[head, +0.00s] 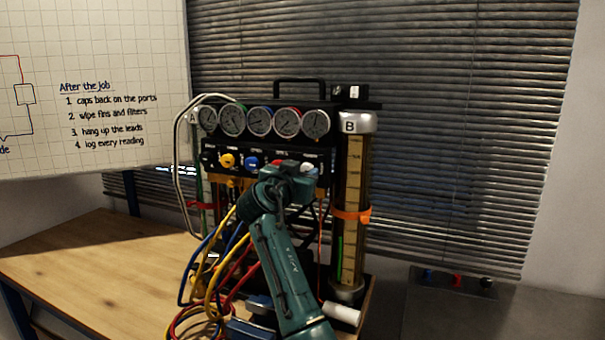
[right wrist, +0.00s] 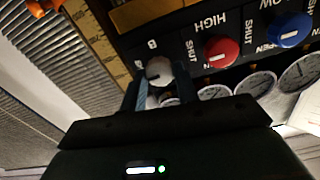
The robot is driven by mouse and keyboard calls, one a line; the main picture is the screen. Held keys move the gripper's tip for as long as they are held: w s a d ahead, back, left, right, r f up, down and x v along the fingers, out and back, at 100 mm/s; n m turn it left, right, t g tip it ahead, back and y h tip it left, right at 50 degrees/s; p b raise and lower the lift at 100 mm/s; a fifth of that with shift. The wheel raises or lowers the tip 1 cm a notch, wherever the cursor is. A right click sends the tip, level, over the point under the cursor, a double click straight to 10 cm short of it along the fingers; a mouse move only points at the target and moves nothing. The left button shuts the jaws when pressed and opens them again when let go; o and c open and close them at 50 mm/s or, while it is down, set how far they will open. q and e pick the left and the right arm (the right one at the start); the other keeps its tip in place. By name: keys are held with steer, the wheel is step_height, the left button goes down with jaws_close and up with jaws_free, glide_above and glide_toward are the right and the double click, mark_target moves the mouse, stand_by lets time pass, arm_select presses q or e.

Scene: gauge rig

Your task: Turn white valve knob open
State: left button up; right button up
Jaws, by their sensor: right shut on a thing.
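A small part of the white knob (head: 311,167) shows past my gripper in the head view. My right gripper (right wrist: 160,82) has one finger on each side of the knob and is shut on it. In the head view my right gripper (head: 302,171) is at the right end of the knob row, and my wrist hides much of the panel below. My left gripper is not in view.
A red knob (right wrist: 221,52) sits beside the white one, then a blue knob (right wrist: 289,29). Several gauges (head: 259,121) line the rig above. A glass cylinder (head: 350,210) stands close right of my arm. Hoses (head: 227,266) hang left. The wooden table (head: 95,255) is clear at left.

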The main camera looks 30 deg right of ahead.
steer(key=n+p, duration=0.1)
steer(key=n, duration=0.3)
steer(key=shift+n, duration=0.4)
steer(key=n+p, duration=0.1)
steer(key=n, duration=0.3)
steer(key=shift+n, duration=0.3)
steer(key=n, duration=0.4)
steer(key=shift+f+n, duration=0.1)
steer(key=shift+n, duration=2)
steer(key=o, duration=1)
steer(key=shift+c, duration=0.2)
steer(key=shift+a, duration=0.1)
